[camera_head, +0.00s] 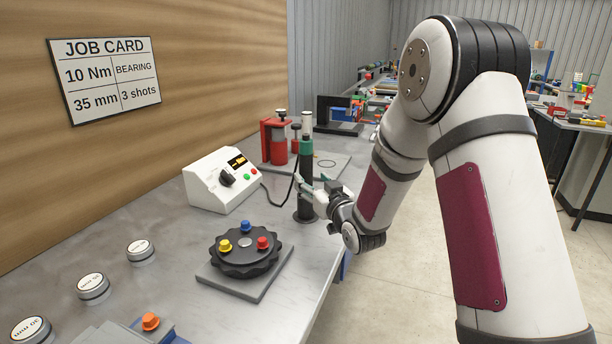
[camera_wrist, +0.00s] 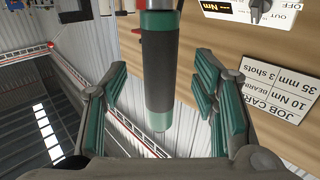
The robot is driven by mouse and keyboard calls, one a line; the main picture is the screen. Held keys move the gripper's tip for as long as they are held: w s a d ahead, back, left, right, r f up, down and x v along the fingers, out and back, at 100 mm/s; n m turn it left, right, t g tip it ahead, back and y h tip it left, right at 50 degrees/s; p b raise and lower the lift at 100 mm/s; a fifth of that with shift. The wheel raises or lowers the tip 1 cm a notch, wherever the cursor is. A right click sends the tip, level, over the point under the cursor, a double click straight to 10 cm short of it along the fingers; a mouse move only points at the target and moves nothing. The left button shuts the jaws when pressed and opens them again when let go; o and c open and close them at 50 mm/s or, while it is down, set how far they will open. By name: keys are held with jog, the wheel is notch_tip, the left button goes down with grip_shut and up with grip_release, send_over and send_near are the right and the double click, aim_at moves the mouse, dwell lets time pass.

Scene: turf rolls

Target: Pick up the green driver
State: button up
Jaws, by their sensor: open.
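The green driver (camera_head: 306,158) is a dark upright cylinder with a green band, standing near the back right edge of the bench. In the wrist view the driver (camera_wrist: 161,70) is a dark barrel with green bands, lying between the two fingers and seen upside down. My gripper (camera_head: 312,184) reaches it from the right, with its fingers around the driver's body. In the wrist view my gripper (camera_wrist: 160,95) is open, with a visible gap on each side of the barrel. The driver's lower part is partly hidden by the gripper in the head view.
A white controller box (camera_head: 222,180) with a dial sits left of the driver, and a cable runs between them. A red device (camera_head: 275,141) stands behind. A black disc with coloured knobs (camera_head: 246,252) sits in front. The bench's right edge is close to my arm.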

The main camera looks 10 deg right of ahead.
aim_at(309, 175)
jog(key=shift+w+a+r, duration=0.15)
jog(key=shift+w+a, duration=0.05)
jog(key=shift+w, duration=1.1)
jog(key=shift+w+a+r, duration=0.1)
jog(key=shift+w+a, duration=0.1)
jog(key=shift+w, duration=1.05)
grip_shut()
